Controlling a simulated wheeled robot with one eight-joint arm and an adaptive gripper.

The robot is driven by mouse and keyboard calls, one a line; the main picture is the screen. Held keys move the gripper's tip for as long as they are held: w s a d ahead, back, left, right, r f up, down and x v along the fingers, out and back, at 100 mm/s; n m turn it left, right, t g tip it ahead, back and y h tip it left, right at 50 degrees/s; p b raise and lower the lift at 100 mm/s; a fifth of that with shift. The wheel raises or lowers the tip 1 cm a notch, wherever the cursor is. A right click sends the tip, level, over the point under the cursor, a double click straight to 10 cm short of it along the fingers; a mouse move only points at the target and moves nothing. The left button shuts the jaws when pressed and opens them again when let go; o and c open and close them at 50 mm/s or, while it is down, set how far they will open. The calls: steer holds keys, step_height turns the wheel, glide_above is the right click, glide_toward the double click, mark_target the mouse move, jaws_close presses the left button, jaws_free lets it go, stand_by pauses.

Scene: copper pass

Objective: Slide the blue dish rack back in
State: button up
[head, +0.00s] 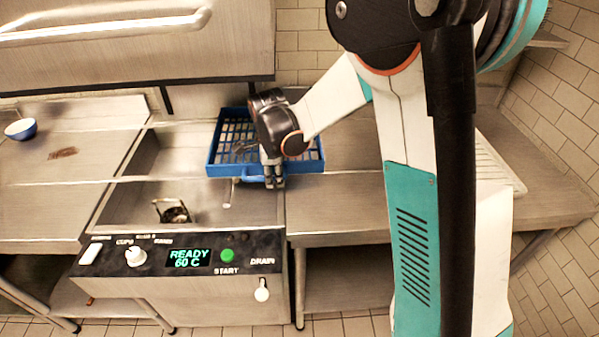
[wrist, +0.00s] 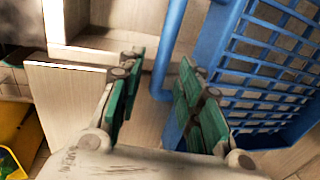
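The blue dish rack (head: 222,150) is a shallow crate with a grid floor. In the head view it sits across the back right of the steel washing basin and the edge of the right-hand counter. My gripper (head: 273,183) is at its front edge, pointing down, and hides part of the rack. In the wrist view the rack's grid (wrist: 268,62) fills the right side. My gripper's green-padded fingers (wrist: 160,88) stand apart. A blue bar of the rack shows between and beyond them. I cannot tell whether a finger touches it.
The basin (head: 165,165) holds a small dark metal object (head: 172,211). Its front panel (head: 190,257) reads READY 60 C. A blue bowl (head: 20,129) stands on the left counter (head: 60,190). A raised hood (head: 130,50) hangs above. The right counter (head: 340,205) is largely clear.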

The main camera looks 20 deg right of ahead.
steer(key=d, duration=0.2)
steer(key=s+d, duration=0.1)
steer(key=d, duration=0.1)
steer(key=s+d, duration=0.1)
steer(key=d, duration=0.2)
step_height(320, 180, up, 16)
steer(key=s+p, duration=0.2)
steer(key=p, duration=0.8)
steer(key=shift+s+a+f+p, duration=0.2)
steer(key=shift+s+a+p, duration=0.15)
steer(key=shift+s+a, duration=0.05)
stand_by(0.9)
stand_by(0.4)
